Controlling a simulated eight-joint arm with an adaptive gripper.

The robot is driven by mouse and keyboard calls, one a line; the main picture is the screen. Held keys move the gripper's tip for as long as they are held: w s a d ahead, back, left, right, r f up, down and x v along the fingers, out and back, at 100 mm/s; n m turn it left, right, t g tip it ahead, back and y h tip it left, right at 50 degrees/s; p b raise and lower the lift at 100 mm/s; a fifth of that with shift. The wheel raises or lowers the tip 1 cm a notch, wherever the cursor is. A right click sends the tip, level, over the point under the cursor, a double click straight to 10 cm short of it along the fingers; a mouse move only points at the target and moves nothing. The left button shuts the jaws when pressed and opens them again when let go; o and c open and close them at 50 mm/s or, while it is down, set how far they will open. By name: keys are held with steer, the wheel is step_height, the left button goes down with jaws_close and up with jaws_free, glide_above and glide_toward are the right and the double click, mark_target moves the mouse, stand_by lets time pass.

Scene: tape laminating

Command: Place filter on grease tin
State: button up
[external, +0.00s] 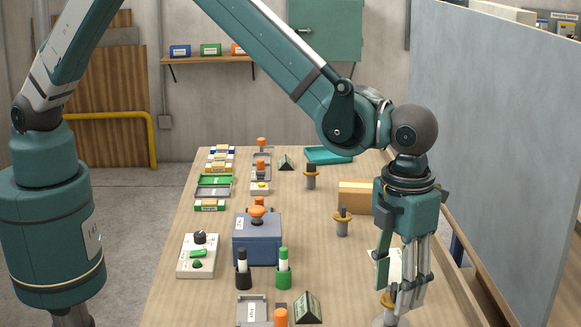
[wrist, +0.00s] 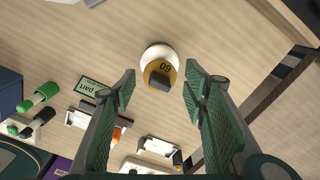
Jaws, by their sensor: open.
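No item is plainly labelled as the filter or the grease tin, so I cannot tell which they are. My gripper (external: 401,297) is open above the near right of the table, pointing down. A round white-based piece (wrist: 160,54) with a yellow-brown disc marked 60 and a black knob lies ahead of the fingertips. It shows between the open fingers (wrist: 159,78), with nothing visibly gripped. In the external view, this piece (external: 388,301) is partly hidden by the fingers. Similar pieces with black knobs and yellow discs stand farther back, one in the middle (external: 343,221) and another behind it (external: 311,177).
A tan box (external: 355,197) is behind my gripper. A teal tray (external: 328,155) lies at the back. A grey partition (external: 490,130) rises on the right.

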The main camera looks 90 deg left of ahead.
step_height(320, 180, up, 9)
steer(key=shift+f, duration=0.1)
stand_by(0.3)
stand_by(0.4)
steer(key=shift+a, duration=0.1)
steer(key=shift+s+a+r, duration=0.1)
steer(key=shift+a+r, duration=0.1)
steer(key=shift+r, duration=0.05)
steer(key=s+a+r+n+t, duration=0.1)
steer(key=s+a+r+n, duration=0.4)
steer(key=a+r, duration=0.3)
steer(key=s+a+r+n+t, duration=0.1)
steer(key=s+a+r+n, duration=0.45)
steer(key=a, duration=0.35)
steer(key=s+a+r+n+t, duration=0.1)
steer(key=s+a+r+n, duration=0.35)
steer(key=a+r, duration=0.35)
steer(key=s+a+f+n+t, duration=0.2)
steer(key=s+a+n, duration=0.5)
steer(key=s, duration=0.6)
steer(key=s+a+f+n+t, duration=0.1)
steer(key=s+a+n+t, duration=0.1)
steer(key=s+a+n, duration=0.6)
steer(key=s+a, duration=0.3)
steer(key=s, duration=0.2)
steer(key=shift+s+a+f+n, duration=0.15)
steer(key=shift+a+f+n, duration=0.15)
steer(key=shift+f, duration=0.1)
